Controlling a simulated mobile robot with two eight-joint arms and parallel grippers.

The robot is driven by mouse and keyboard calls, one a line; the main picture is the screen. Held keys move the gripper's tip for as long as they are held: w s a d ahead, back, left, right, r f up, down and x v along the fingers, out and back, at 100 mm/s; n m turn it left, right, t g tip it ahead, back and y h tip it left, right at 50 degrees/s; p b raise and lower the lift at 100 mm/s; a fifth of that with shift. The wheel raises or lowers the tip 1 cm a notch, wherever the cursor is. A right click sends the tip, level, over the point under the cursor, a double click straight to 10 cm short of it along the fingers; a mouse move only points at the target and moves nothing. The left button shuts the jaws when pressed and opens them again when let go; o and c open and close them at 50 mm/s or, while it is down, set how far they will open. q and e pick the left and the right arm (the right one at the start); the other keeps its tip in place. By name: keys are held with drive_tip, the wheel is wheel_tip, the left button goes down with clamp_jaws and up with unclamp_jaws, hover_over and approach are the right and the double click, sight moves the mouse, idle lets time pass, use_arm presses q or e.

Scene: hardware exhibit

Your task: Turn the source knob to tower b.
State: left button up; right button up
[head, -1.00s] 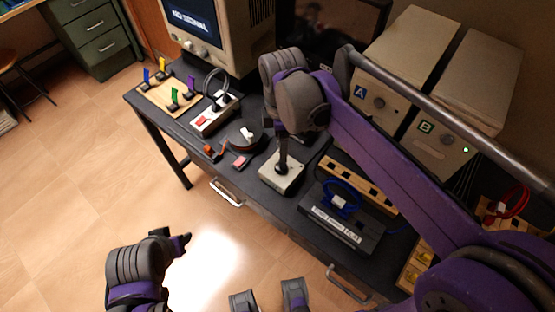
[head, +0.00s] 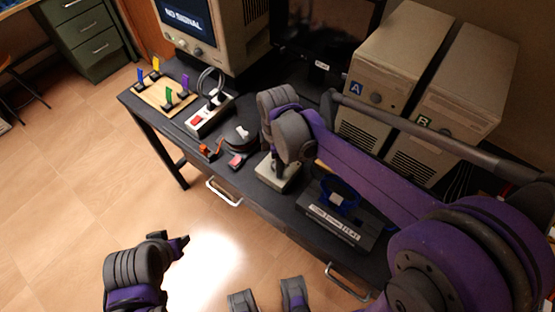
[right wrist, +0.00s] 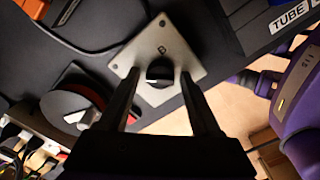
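The source knob appears to be the round black knob (right wrist: 159,72) on a square pale plate (right wrist: 181,48) in the right wrist view; its pointer direction is unclear. My right gripper (right wrist: 160,84) is open, with a finger on each side of the knob; contact is not clear. In the head view the plate (head: 268,178) lies on the dark bench, and my right gripper hides the knob. Tower A (head: 398,45) and tower B (head: 474,75) stand at the back right, partly behind my right arm. My left gripper (head: 180,241) is low at the left, over the floor; its opening is unclear.
A round black-and-red device (head: 241,137) and a power strip (head: 208,118) are left of the plate. A black box with a blue cable (head: 340,225) is on its right. A monitor reading NO SIGNAL (head: 187,18) stands behind. Floor in front is clear.

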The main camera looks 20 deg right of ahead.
clamp_jaws()
drive_tip(key=shift+m, duration=0.3)
drive_tip(key=m, duration=0.3)
drive_tip(key=shift+m, duration=0.3)
drive_tip(key=m, duration=0.4)
drive_tip(key=shift+m, duration=0.3)
drive_tip(key=m, duration=0.4)
drive_tip(key=shift+m, duration=2.5)
